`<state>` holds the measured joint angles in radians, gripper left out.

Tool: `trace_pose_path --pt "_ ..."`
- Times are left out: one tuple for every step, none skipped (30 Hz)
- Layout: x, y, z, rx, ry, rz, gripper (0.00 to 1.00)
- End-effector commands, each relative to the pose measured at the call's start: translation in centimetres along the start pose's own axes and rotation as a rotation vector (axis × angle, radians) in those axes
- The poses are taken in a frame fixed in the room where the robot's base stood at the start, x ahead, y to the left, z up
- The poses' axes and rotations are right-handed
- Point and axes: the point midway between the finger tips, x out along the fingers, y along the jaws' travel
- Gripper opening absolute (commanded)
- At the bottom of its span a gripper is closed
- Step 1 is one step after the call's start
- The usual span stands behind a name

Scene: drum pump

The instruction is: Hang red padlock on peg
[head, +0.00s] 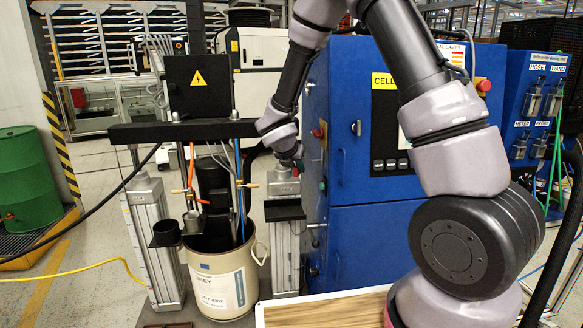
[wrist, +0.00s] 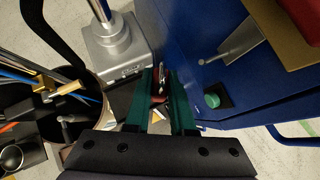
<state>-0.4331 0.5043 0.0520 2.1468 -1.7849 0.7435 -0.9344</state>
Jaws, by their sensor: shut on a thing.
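My gripper (wrist: 159,78) shows its two green fingers in the wrist view, closed around a small red padlock (wrist: 158,99). The padlock is mostly hidden between the fingers, and a bit of shiny metal shows at their tips. A thin metal peg (wrist: 218,58) sticks out from the side of the blue cabinet, to the right of the fingers and apart from them.
The blue cabinet (head: 345,240) stands close on the right, with a green button (wrist: 212,100) and a red switch (head: 319,132) on its side. The drum (head: 222,285), with hoses and a pump, stands left of my gripper.

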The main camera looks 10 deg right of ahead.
Motion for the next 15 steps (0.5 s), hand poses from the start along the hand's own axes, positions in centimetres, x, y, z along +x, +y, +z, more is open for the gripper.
trace_pose_path --pt "0.1 -0.3 0.1 0.000 0.000 -0.001 0.00" --pt "0.2 -0.5 0.1 -0.001 0.000 -0.001 0.00" --pt "0.3 -0.7 0.2 -0.001 0.000 -0.002 0.00" --pt "0.4 -0.9 0.3 0.000 0.000 -0.002 0.00" --pt "0.4 -1.0 0.3 0.000 0.000 -0.002 0.00" --pt "0.5 -1.2 0.4 0.000 -0.001 -0.001 0.00" --pt "0.6 -1.4 0.5 0.000 -0.001 -0.001 0.00" --pt "0.7 -1.5 0.5 0.001 -0.001 -0.001 0.00" --pt "0.8 -1.8 0.6 0.001 0.000 -0.001 0.00" --pt "0.8 -1.9 0.6 0.001 0.000 -0.001 0.00" --pt "0.9 -2.1 0.7 0.000 0.000 -0.001 0.00" --pt "1.0 -2.3 0.7 0.000 0.000 -0.001 0.00" --pt "1.1 -2.4 0.8 -0.001 0.000 -0.001 0.00" --pt "1.1 -2.6 0.8 0.000 0.000 -0.001 0.00" --pt "1.2 -2.8 0.9 0.001 0.000 -0.001 0.00"
